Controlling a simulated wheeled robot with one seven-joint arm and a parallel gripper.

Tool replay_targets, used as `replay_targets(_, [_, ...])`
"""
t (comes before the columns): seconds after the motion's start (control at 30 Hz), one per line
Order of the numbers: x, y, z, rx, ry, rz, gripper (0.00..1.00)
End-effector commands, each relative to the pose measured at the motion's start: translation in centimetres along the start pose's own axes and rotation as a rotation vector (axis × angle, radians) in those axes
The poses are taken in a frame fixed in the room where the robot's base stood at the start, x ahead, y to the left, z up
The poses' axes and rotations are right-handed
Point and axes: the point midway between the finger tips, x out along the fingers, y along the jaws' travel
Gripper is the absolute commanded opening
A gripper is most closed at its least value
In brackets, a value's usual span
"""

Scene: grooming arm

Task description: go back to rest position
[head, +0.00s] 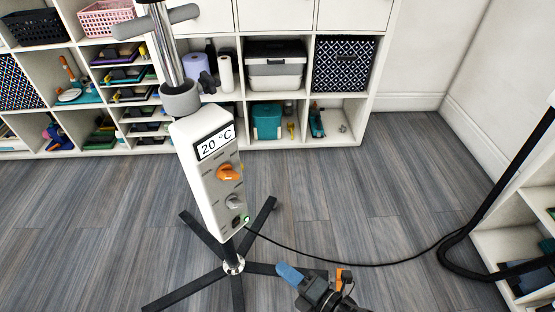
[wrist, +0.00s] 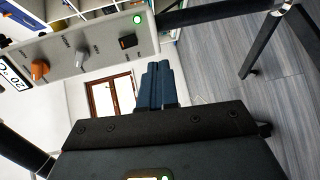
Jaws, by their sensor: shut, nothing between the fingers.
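My gripper (head: 289,272) is at the bottom of the head view, low and just right of the grooming stand. Its blue fingers (wrist: 158,84) are together and empty in the wrist view. The white control box (head: 207,165) stands on a pole and its display reads 20 °C. It carries an orange knob, a grey knob and a black switch beside a lit green light. The box (wrist: 100,45) also shows at the upper left of the wrist view, apart from the fingers.
The stand's dark splayed legs (head: 180,290) spread over the grey wood floor (head: 340,195). A black cable (head: 370,264) runs from the box to the right. A filled white shelf unit (head: 280,145) lines the back. Another shelf (head: 495,245) and a black hose (head: 478,213) are at the right.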

Motion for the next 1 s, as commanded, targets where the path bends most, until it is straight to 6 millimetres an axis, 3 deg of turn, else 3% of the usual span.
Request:
replay_targets(0.17, [-0.5,0.2,-0.1,0.013,-0.008,0.002,0.00])
replay_targets(0.27, [-2.5,0.9,-0.3,0.068,-0.043,0.015,0.00])
replay_targets(0.57, [-14.8,7.2,-2.0,0.467,-0.265,0.126,0.00])
replay_targets(0.8, [-24.4,14.2,-4.0,0.838,-0.429,0.238,0.00])
replay_targets(1.0, [-31.4,21.0,-5.8,1.162,-0.548,0.339,0.00])
